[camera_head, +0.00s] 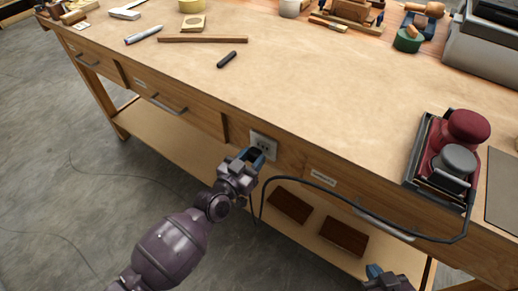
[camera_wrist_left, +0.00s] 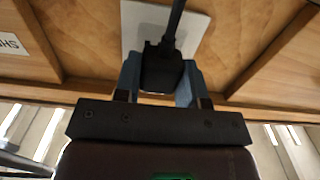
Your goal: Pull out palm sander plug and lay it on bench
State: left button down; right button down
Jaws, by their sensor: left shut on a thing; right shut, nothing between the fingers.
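The palm sander (camera_head: 468,127), dark red and grey, stands in a dark tray at the bench's right. Its black cord (camera_head: 330,186) hangs past the bench front to my left gripper (camera_head: 252,157). In the left wrist view my left gripper (camera_wrist_left: 160,82) is shut on the black plug (camera_wrist_left: 162,68), between blue fingertips. The white outlet plate (camera_head: 264,143) on the bench front is right behind it, and also shows in the left wrist view (camera_wrist_left: 198,32). I cannot tell whether the prongs are in the socket. My right gripper (camera_head: 375,272) is shut and empty at the bottom edge.
The bench top (camera_head: 310,95) is clear in the middle. A black marker-like stick (camera_head: 227,59) and a wooden strip (camera_head: 203,39) lie to the left. Drawer handles (camera_head: 168,105) stick out of the front. Dark blocks (camera_head: 343,236) lie on the lower shelf.

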aim_at(252, 160)
pick_arm(q)
jog(key=shift+p+v, duration=0.4)
jog(key=shift+v, duration=1.45)
